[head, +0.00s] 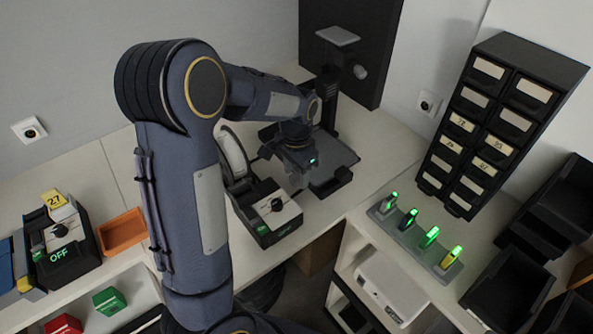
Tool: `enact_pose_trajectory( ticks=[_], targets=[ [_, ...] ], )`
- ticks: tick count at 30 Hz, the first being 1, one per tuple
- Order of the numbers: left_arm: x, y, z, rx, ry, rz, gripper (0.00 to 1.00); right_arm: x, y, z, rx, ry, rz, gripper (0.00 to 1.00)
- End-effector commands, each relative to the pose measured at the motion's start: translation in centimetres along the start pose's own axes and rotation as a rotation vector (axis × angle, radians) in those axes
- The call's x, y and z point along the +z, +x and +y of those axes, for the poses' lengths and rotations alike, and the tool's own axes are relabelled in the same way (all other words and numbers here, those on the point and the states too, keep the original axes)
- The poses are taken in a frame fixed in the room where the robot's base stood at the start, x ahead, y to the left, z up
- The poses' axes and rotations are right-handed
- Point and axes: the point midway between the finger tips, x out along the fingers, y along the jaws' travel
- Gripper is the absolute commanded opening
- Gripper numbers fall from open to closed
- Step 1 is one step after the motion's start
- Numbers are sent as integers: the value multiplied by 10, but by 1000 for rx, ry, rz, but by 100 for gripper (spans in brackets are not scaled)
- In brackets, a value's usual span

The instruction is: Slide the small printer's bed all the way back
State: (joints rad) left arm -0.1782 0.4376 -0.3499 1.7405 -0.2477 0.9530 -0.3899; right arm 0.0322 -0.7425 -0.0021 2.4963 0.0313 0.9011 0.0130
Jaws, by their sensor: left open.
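The small printer appears to be the dark machine on the bench at the back, with an upright column (327,98) and a flat grey bed (338,157) low in front of it. My left arm reaches in from the left, and my left gripper (300,170) points down at the left side of the bed. It is open, with nothing seen between its fingers. It hides part of the bed's left side; I cannot tell whether it touches the bed. My right gripper is not in view.
A dark unit with a knob and pale panel (272,212) stands just in front of the gripper. A rack of green-lit sticks (410,240) and a drawer cabinet (495,125) are at right. An orange tray (122,232) and another knobbed unit (62,245) are at left.

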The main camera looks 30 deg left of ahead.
Motion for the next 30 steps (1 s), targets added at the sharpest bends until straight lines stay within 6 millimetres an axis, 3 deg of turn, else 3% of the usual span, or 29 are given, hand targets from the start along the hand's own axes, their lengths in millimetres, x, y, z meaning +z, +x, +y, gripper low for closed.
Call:
enact_pose_trajectory(
  ticks=[8, 19, 25, 30],
  targets=[
    [0, 2, 0, 0, -1, 1, 49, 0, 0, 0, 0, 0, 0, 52],
    [0, 2, 0, 0, -1, 1, 1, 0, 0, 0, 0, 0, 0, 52],
    [0, 2, -3, 0, -2, 1, 0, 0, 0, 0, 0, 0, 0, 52],
    [0, 2, -30, -2, -7, 2, 0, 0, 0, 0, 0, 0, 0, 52]
  ],
)
